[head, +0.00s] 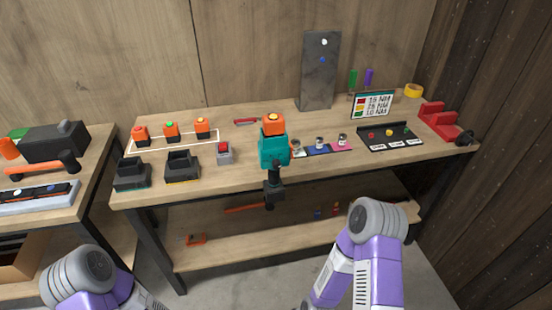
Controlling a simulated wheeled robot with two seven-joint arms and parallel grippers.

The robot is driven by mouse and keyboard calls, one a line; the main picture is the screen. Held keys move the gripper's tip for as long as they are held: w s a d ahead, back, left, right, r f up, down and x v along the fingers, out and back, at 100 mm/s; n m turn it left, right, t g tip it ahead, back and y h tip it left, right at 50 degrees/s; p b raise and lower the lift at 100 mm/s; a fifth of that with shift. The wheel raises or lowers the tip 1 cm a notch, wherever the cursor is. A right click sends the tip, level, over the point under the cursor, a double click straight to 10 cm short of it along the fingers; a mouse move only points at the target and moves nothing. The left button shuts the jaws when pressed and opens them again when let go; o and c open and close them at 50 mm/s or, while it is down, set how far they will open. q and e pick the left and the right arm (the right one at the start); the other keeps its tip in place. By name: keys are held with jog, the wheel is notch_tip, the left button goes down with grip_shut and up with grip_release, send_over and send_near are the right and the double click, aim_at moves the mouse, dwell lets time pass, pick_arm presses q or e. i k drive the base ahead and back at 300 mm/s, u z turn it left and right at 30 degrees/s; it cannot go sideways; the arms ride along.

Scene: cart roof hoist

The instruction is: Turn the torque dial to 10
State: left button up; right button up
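A teal tool (273,151) with an orange block (273,124) on top stands upright at the front edge of the workbench, in the middle of the head view. Its black lower part (274,182) hangs in front of the edge. I cannot make out a torque dial or its numbers on it. A small sign (373,105) at the back right carries red, yellow and green squares beside torque values in NM, too small to read surely. My arms show at the bottom left and bottom right, but both grippers are outside the picture.
On the workbench (235,181) stand orange blocks with coloured buttons (171,130), black holders (182,165), a grey box with a red top (224,152), a black tray (390,137), a tall grey panel (320,70) and a red stand (438,120). A second table is left.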

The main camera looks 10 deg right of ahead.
aim_at(276, 163)
jog(key=k, duration=0.5)
jog(key=z, duration=1.3)
jog(key=i, duration=0.8)
jog(key=u, duration=1.3)
